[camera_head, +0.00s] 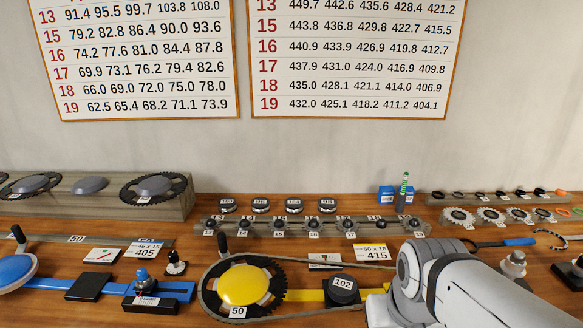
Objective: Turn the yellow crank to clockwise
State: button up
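The yellow crank (240,285) lies on the wooden bench in the lower middle of the view. It is a round yellow disc on a dark toothed chainring with a label reading 50. A chain (207,300) runs around the ring and off to the right, past a yellow bar (304,295) and a black block marked 102 (343,289). My white arm fills the lower right and covers the right end of the bar. My gripper is not visible.
A blue crank (14,268) with its own handle and blue bar (65,284) sits at left. A rack of small sprockets (312,227) stands behind the yellow crank. A grey stand with chainrings (90,208) is at back left. Small tools lie at right.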

aim_at(244, 284)
jog(key=u, duration=1.25)
jog(key=k, duration=0.5)
jog(key=z, duration=0.15)
jog(key=i, duration=0.5)
